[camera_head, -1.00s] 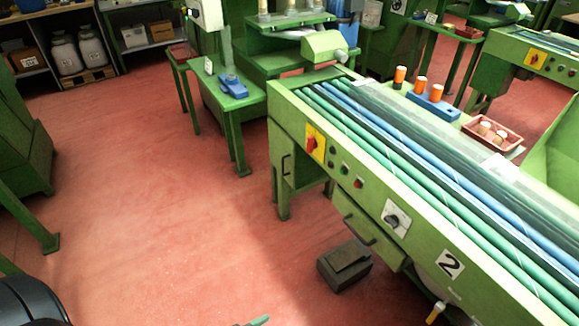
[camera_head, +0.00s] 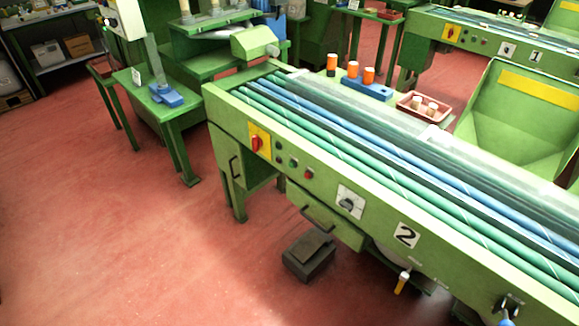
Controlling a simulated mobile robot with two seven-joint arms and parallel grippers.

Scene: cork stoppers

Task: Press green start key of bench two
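Bench two is the long green machine (camera_head: 380,225) with the number 2 plate (camera_head: 406,235) on its front panel. On the panel's left part is a row of small round keys: a dark one (camera_head: 279,160), a green key (camera_head: 293,162) and a red key (camera_head: 308,173). Left of them is a red rotary switch (camera_head: 257,142) on a yellow plate. Right of them is a black knob (camera_head: 347,203) on a white plate. Nothing covers the green key. Neither of my grippers is in view.
Red floor is clear in front of the bench's left end. A dark box (camera_head: 309,257) stands on the floor below the drawer handle. A small green table (camera_head: 150,100) stands at the left. Bench one (camera_head: 480,42) is behind at the right.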

